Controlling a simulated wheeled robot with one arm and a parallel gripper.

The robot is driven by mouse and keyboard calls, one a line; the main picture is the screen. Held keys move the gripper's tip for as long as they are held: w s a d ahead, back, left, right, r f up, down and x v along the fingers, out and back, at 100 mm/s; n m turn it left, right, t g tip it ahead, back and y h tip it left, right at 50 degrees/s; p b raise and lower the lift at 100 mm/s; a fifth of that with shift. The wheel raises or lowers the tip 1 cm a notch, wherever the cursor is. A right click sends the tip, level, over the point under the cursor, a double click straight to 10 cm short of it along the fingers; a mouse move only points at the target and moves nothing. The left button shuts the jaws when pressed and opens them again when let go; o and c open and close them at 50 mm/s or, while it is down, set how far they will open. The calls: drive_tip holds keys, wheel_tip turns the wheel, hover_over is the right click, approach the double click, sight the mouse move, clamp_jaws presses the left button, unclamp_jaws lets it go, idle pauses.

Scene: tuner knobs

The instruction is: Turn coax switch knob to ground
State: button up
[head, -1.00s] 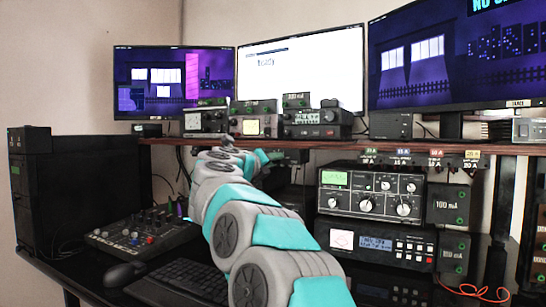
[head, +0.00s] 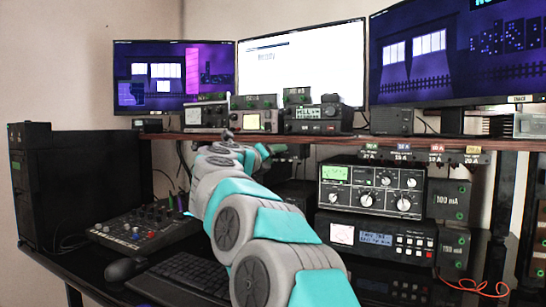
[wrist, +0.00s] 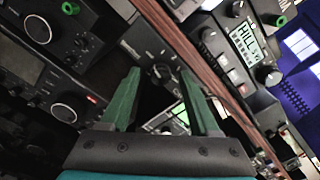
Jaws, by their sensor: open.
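In the wrist view a small dark box carries a round black knob (wrist: 160,72), which looks like the coax switch knob; its markings and pointer are too small to read. My gripper (wrist: 158,82) is open, with its two green fingers either side of the knob in the picture. I see no contact, and the remaining gap is hard to judge. In the head view my grey and teal arm reaches under the shelf. It hides the knob there, and the fingers cannot be made out.
The brown shelf edge (wrist: 205,75) runs diagonally close beside the right finger in the wrist view. A radio with a lit display (wrist: 245,40) lies beyond it. Radios with large knobs (wrist: 70,117) are on the left. A mixer (head: 140,225) stands on the desk.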

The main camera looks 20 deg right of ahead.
drive_tip(key=b+v, duration=0.1)
drive_tip(key=v, duration=0.6)
drive_tip(key=shift+s+a, duration=0.25)
drive_tip(key=shift+a, duration=0.1)
